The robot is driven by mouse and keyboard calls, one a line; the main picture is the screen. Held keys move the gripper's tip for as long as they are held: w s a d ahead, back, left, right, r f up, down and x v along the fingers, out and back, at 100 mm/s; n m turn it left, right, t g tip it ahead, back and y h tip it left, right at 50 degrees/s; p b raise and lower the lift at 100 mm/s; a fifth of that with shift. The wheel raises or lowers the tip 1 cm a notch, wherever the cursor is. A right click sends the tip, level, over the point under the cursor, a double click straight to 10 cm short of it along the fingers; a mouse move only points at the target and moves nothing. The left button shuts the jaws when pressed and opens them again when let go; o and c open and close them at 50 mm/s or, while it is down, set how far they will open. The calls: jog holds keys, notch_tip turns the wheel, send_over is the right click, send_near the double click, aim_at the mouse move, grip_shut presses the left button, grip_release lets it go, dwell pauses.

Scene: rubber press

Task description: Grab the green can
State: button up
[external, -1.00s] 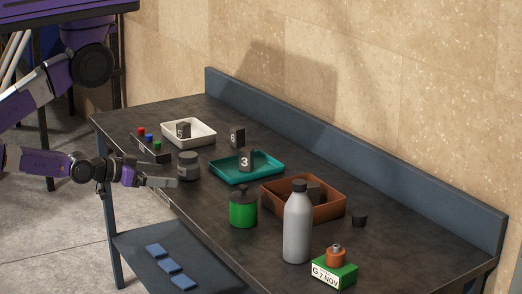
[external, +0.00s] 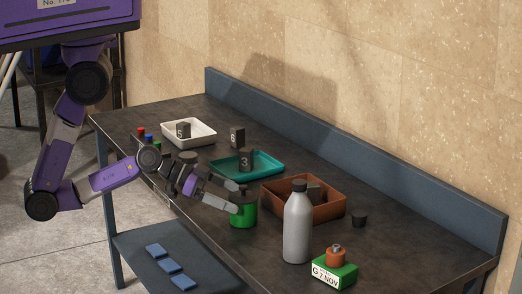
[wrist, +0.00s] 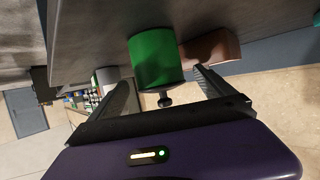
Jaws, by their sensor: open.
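The green can (external: 243,215), with a dark lid and knob, stands upright on the dark workbench (external: 210,236). My gripper (external: 236,206) is at the can in the external view, its fingers hiding part of the can's left side. In the wrist view the can (wrist: 156,58) appears upside down between the two open fingers of my gripper (wrist: 160,88), with its knob pointing towards the palm side. Whether either finger touches the can I cannot tell.
A grey bottle (external: 297,228) stands to the right of the can. A brown tray (external: 331,215) lies behind it, and a teal tray (external: 275,175) further back left.

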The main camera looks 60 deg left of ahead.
jog(key=p+x, duration=0.1)
jog(key=x, duration=0.6)
jog(key=shift+s+f, duration=0.1)
jog(key=shift+s, duration=0.05)
jog(key=shift+c, duration=0.2)
jog(key=c, duration=1.7)
notch_tip(320, 180, up, 11)
jog(key=shift+r+p, duration=0.1)
jog(key=shift+p, duration=0.55)
notch_tip(320, 180, up, 9)
jog(key=p, duration=0.7)
send_over(256, 208)
jog(key=a, duration=0.1)
jog(key=shift+a, duration=0.2)
